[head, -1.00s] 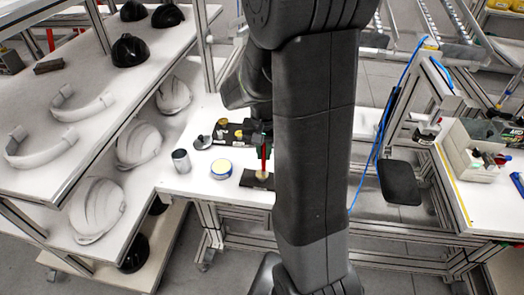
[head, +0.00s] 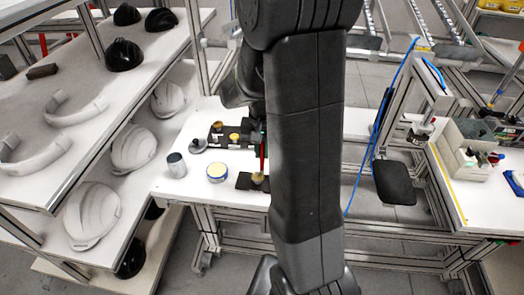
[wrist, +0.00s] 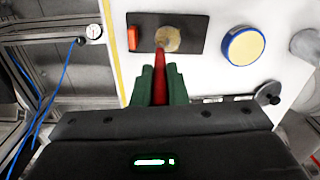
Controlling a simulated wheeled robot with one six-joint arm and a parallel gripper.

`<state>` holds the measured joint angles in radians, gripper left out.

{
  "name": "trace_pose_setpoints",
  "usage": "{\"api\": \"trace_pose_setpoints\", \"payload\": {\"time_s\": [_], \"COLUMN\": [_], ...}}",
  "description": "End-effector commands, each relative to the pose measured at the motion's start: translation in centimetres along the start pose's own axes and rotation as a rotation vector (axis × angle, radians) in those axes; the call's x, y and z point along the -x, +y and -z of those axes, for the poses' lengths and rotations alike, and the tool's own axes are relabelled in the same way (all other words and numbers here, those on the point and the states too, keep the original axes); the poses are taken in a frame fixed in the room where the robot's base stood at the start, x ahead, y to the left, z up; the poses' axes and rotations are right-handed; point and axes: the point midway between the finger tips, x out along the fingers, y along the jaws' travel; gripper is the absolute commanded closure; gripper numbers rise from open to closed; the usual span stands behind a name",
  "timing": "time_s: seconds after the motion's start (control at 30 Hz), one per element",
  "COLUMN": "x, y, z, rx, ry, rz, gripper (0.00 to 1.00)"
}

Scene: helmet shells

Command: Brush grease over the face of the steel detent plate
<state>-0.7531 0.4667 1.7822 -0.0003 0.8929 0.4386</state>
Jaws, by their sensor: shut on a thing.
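My gripper (wrist: 159,84) has green fingers shut on a red-handled brush (wrist: 161,62). The brush's round tan bristle head (wrist: 168,39) is over the dark flat plate (wrist: 196,35), and looks to be at its face; I cannot tell if they touch. In the head view the plate (head: 243,181) lies at the front edge of the white bench, with the brush (head: 262,158) upright above it and my arm covering its right side. A round tin (head: 217,172) with pale contents and a blue rim sits left of the plate; it also shows in the wrist view (wrist: 243,46).
An orange block (wrist: 132,38) is at the plate's left end in the wrist view. A grey cylinder (head: 177,165) and a dark tray (head: 232,137) are on the bench. Shelves with white helmet shells (head: 133,148) stand left. A blue cable (head: 378,125) hangs right.

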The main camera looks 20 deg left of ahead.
Motion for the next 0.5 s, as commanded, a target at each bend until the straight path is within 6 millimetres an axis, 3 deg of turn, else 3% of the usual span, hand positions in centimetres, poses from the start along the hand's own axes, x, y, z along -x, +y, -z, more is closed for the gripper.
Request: {"api": "trace_pose_setpoints", "payload": {"time_s": [0.5], "x": [0.00], "y": [-0.79], "z": [0.64], "rx": [0.001], "ry": [0.001], "rz": [0.001], "gripper": [1.00]}}
